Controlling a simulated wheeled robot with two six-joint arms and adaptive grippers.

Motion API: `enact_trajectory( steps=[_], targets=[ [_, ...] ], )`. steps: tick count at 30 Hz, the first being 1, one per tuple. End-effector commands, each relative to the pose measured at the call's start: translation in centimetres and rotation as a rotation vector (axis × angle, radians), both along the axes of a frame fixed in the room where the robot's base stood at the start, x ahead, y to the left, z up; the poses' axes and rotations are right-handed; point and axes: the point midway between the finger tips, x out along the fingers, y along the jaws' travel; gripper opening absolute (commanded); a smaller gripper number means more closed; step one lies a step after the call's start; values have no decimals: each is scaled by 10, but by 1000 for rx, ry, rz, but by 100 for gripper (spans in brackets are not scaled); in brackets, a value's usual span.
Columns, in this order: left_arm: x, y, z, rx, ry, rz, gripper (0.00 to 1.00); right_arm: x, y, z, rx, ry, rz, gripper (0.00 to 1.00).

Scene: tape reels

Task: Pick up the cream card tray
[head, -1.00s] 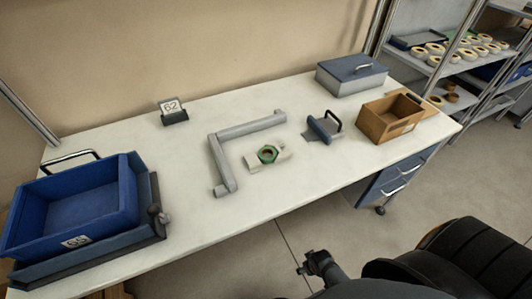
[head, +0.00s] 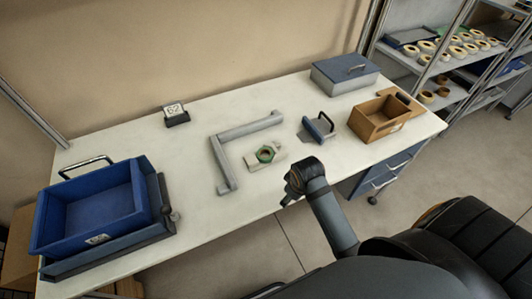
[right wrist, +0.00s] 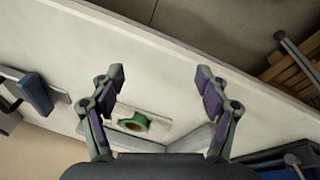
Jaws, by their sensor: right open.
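The cream card tray (head: 253,167) lies flat on the white table, right of an L-shaped grey bar. A green ring with a tan core (head: 265,154) sits on it. In the right wrist view the cream tray (right wrist: 158,128) and the green ring (right wrist: 133,123) show beyond the fingers, between them. My right gripper (head: 291,190) is over the table's front edge, to the front right of the tray and apart from it. In the wrist view its two fingers (right wrist: 160,80) are spread wide with nothing between the tips. My left gripper is not in view.
The L-shaped grey bar (head: 226,170) borders the cream tray at left and behind. A blue-handled tool (head: 317,127) and wooden box (head: 378,118) stand to the right. A blue bin (head: 95,205) fills the table's left end. Table between bin and bar is clear.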

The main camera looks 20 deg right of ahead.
Motion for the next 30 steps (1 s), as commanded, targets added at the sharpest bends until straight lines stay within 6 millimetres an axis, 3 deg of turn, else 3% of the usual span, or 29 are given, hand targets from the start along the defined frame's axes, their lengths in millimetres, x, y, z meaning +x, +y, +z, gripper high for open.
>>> enact_trajectory(
  steps=[8,11,15,18,24,30],
  targets=[
    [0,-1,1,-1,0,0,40,69,12,1,-43,89,317,75],
    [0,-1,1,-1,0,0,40,103,22,7,-56,130,491,75],
    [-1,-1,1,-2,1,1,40,158,46,33,-69,195,822,75],
    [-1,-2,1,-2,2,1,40,186,61,56,-77,231,1040,75],
    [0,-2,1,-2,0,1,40,205,75,79,-83,262,1233,75],
    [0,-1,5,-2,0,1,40,205,75,67,-82,267,1240,75]
  ],
)
